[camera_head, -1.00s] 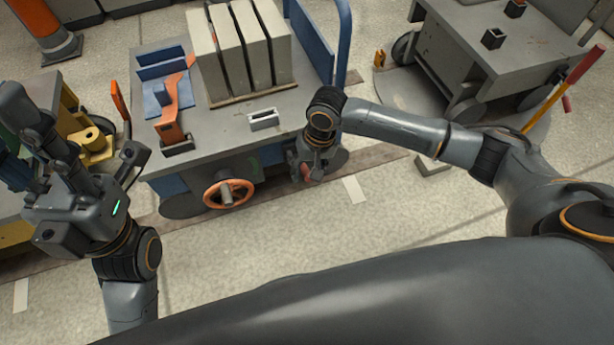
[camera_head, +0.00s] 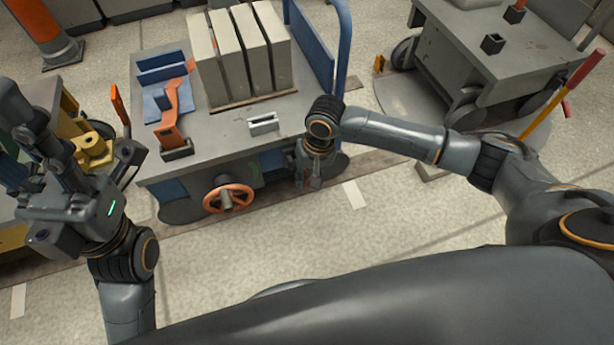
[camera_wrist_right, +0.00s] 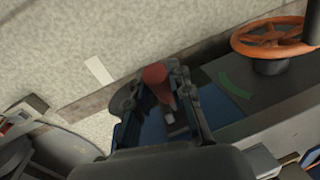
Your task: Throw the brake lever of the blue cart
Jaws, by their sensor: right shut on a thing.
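The blue cart (camera_head: 225,108) has a grey top, blue side panels and a blue push rail. Its brake lever, with a red knob (camera_wrist_right: 155,75), shows in the right wrist view at the cart's lower side. My right gripper (camera_head: 306,180) is low at the cart's near right corner. In the right wrist view its fingers (camera_wrist_right: 157,88) are on either side of the red knob, shut on it. The lever's lower part is partly hidden by the gripper. My left gripper (camera_head: 12,135) is at the far left, apart from the cart, its fingers spread and empty.
An orange handwheel (camera_head: 228,198) sits on the cart's near side, left of my right gripper. Grey slabs (camera_head: 240,55) and an orange clamp (camera_head: 168,125) are on the cart top. Another grey cart (camera_head: 500,45) stands at right. The floor in front is clear.

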